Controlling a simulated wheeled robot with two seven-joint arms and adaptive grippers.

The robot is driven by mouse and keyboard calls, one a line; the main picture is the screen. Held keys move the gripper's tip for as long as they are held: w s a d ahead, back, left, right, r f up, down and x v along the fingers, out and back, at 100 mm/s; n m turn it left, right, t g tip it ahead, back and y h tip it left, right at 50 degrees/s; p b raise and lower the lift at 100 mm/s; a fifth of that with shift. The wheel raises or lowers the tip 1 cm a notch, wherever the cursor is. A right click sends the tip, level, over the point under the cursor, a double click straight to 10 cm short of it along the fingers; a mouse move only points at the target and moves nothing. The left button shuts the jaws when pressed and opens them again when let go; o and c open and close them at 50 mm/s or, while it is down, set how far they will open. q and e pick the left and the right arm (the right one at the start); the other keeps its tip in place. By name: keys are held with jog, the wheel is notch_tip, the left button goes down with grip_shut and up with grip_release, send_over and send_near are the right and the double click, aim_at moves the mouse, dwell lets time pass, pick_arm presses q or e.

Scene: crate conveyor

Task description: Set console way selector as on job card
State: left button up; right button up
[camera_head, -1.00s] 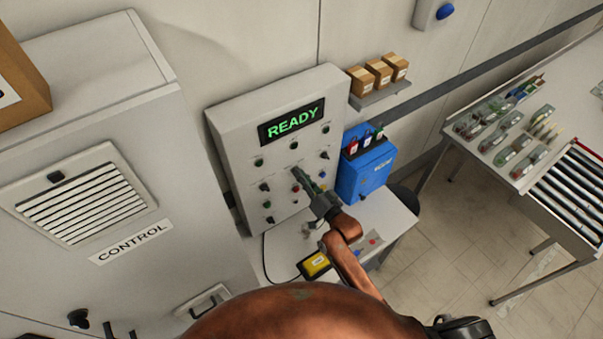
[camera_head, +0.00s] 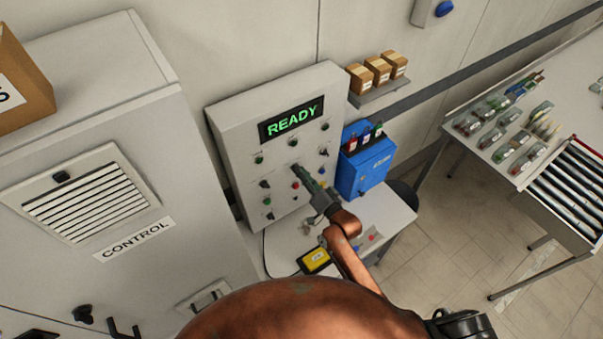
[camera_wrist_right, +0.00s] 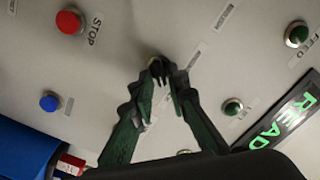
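The console (camera_head: 235,130) is a light grey sloped panel with a display (camera_head: 291,122) reading READY in green. Several knobs, buttons and lamps sit below the display. My right gripper (camera_head: 296,169) reaches up to the middle of the panel. In the right wrist view its fingertips (camera_wrist_right: 165,77) close around a small dark selector knob (camera_wrist_right: 155,62), which they partly hide. The knob's pointer direction and its label cannot be read. A yellow-faced card or device (camera_head: 315,258) lies on the desk; its text is too small to read. My left gripper is not in view.
A red STOP button (camera_wrist_right: 69,21) and a blue button (camera_wrist_right: 49,102) are near the gripper. A blue box (camera_head: 364,168) stands right of the console. A CONTROL cabinet (camera_head: 150,195) stands left. The desk (camera_head: 385,212) has loose small items.

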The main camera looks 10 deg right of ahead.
jog(key=shift+o, duration=1.1)
jog(key=v, duration=1.2)
